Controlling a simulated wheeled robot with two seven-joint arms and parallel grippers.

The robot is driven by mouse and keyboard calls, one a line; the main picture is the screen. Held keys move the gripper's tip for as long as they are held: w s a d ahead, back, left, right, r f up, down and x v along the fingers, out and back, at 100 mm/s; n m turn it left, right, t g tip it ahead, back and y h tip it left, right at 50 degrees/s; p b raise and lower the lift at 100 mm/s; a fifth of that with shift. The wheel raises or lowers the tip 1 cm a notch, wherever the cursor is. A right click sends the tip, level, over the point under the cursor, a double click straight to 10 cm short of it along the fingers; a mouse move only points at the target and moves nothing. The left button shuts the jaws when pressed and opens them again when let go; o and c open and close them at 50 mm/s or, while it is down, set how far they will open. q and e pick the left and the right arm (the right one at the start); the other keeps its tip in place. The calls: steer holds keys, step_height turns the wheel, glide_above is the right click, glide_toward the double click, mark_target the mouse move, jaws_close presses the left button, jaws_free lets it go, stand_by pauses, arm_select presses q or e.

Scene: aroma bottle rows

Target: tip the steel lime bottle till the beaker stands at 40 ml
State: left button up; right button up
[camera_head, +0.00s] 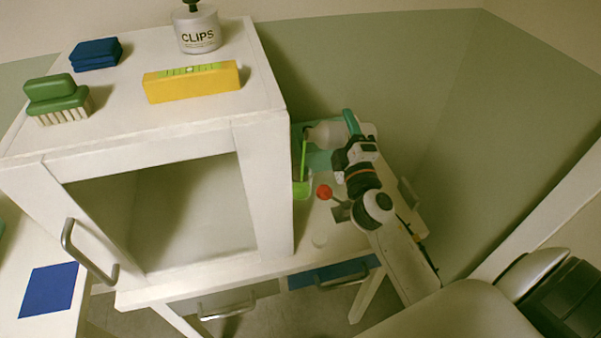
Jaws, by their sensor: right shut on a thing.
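My right gripper (334,141), with teal fingers, is shut on the steel-grey bottle (323,132) just right of the white cabinet. The bottle is tipped nearly level, its mouth to the left; the fingers hide part of it. A thin lime-green stream falls from the mouth into the beaker (302,188) below. Green liquid shows in the beaker, which stands close to the cabinet's side wall. Its marks are too small to read. My left gripper is not in view.
The open white cabinet (270,190) stands close left of the beaker. On its top are a CLIPS jar (197,37), a yellow level (192,86), a green brush (55,92) and a blue block (95,54). A red ball (324,192) and white disc (319,240) are near my right arm.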

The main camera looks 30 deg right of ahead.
mark_target(340, 123)
stand_by(0.6)
steer(key=r+m+p, duration=0.1)
steer(key=m, duration=0.1)
steer(key=shift+r+m+h, duration=0.1)
steer(key=shift+m+h, duration=0.2)
steer(key=shift+h, duration=0.1)
steer(key=shift+m+g, duration=0.3)
steer(key=shift+m, duration=0.1)
steer(key=m, duration=0.1)
steer(key=r+m+p, duration=0.1)
steer(key=shift+a+r+m+g+h, duration=0.2)
steer(key=shift+m+g+h, duration=0.1)
steer(key=shift+m+h, duration=0.1)
steer(key=m+p, duration=0.1)
steer(key=a+m+p, duration=0.1)
steer(key=m, duration=0.1)
steer(key=shift+w+r+m+g, duration=0.15)
steer(key=shift+r+m+g, duration=0.15)
steer(key=shift+r+g, duration=0.1)
steer(key=shift+d+f, duration=0.1)
steer(key=shift+h, duration=0.3)
